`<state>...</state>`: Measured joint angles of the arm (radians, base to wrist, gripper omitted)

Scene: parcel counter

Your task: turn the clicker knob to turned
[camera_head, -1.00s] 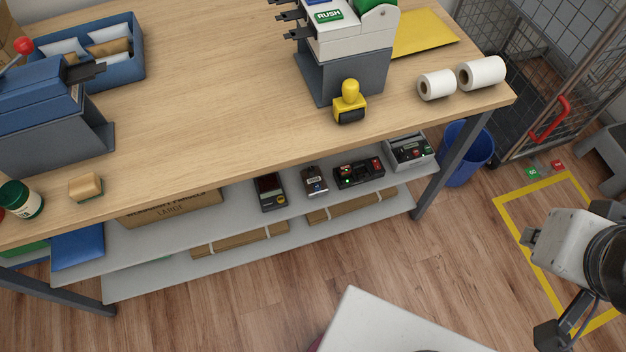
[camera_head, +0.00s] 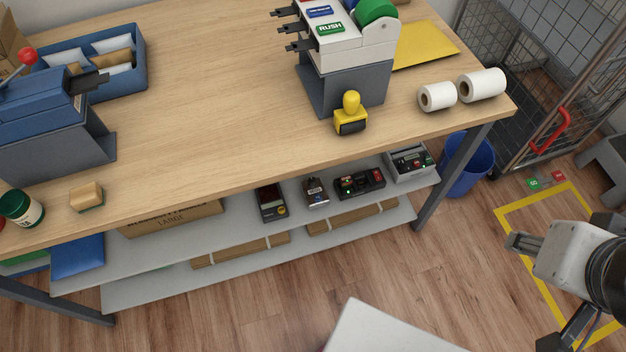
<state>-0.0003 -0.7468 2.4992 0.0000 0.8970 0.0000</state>
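The clicker is too small to single out for certain. It may be the small silver and black device (camera_head: 315,192) with a white label or display, standing on the upper shelf under the counter. I cannot make out its knob or the knob's position. My gripper (camera_head: 524,243) is at the right edge, over the floor, well apart from the shelf devices. It points left, and part of it is cut off by the frame. I see nothing held in it, but its finger opening is unclear.
On the same shelf (camera_head: 245,222) stand a dark device with a screen (camera_head: 271,203), a black box with green and red buttons (camera_head: 360,183) and a grey device (camera_head: 409,163). The wooden counter (camera_head: 200,110) overhangs them. A table leg (camera_head: 452,178) and a blue bin (camera_head: 470,165) stand at right.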

